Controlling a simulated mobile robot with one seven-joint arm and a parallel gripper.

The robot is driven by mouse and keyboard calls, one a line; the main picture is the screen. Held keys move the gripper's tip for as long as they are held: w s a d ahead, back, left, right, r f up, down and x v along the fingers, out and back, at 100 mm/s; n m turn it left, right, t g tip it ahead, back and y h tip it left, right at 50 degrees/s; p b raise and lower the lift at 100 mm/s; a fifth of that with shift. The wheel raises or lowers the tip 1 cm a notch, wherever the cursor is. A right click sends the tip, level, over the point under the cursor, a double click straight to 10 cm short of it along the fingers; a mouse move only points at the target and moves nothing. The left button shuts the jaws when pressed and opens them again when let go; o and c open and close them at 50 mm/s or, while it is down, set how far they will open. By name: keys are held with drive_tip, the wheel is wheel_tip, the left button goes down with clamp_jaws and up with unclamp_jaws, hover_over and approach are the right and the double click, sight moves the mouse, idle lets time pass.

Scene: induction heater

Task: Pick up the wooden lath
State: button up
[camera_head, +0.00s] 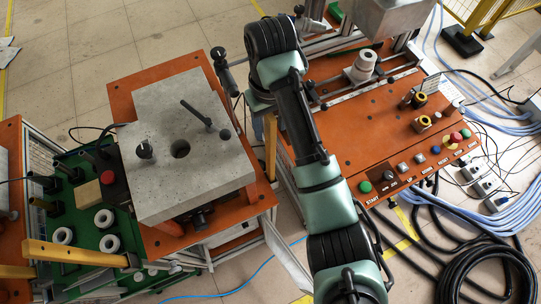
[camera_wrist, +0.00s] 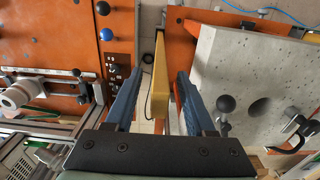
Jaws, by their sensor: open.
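The wooden lath (camera_wrist: 159,85) is a narrow yellow-brown bar. In the wrist view it runs lengthwise up the picture, between my two blue fingers. In the head view it shows as an upright yellow strip (camera_head: 270,146) in the gap between the two orange-topped benches, beside my arm. My gripper (camera_wrist: 160,73) is open, with a finger on each side of the lath in the picture. I see a gap beside each finger and no clear contact. How deep the lath sits between the fingers I cannot tell. In the head view my fingers are mostly hidden by my arm.
A grey block (camera_head: 185,165) with a hole and black knobs stands on the left orange bench (camera_head: 122,98). The right orange bench (camera_head: 345,130) has a button panel and fixtures. A green board (camera_head: 85,215) with white rings is at lower left. Cables lie on the floor at right.

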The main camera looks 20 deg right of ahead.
drive_tip(key=shift+f+p, duration=0.45)
drive_tip(key=shift+f, duration=1.25)
drive_tip(key=shift+c, duration=0.3)
clamp_jaws()
